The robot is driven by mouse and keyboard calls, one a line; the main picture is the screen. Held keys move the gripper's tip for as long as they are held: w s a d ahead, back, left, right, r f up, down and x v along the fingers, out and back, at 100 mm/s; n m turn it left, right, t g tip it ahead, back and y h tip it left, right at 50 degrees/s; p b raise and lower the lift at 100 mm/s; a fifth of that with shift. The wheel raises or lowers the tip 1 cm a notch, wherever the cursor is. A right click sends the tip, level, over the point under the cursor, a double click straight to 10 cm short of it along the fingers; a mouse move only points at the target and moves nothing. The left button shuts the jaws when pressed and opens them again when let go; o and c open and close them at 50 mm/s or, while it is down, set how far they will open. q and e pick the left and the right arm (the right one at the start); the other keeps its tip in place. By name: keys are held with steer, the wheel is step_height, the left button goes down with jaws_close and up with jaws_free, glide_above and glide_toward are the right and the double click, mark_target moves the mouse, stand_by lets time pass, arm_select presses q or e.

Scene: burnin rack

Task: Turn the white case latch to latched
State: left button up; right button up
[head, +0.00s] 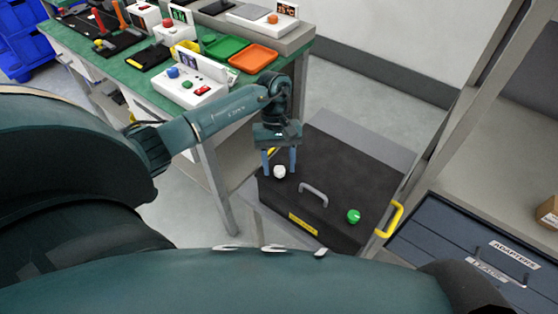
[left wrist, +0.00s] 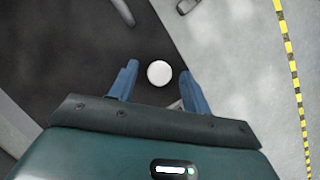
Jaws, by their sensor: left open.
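The white case latch (head: 279,172) is a round white knob on the lid of the dark case (head: 330,165), near the lid's left side. It also shows in the left wrist view (left wrist: 159,73), where it lies between and just beyond my fingertips. My left gripper (head: 279,174) points down over it, open, with a blue finger on each side of the knob. In the left wrist view the open left gripper (left wrist: 160,80) has gaps on both sides of the knob, with no contact visible. Whether the latch is turned cannot be told. My right gripper is out of view.
A grey handle (head: 314,194) and a green knob (head: 354,216) are on the lid. A yellow handle (head: 388,219) is at the case's right side. A green-topped workbench (head: 130,75) with devices and trays stands to the left. Dark drawers (head: 470,255) stand at the right.

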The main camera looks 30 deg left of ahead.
arm_select(q)
steer(key=c, duration=1)
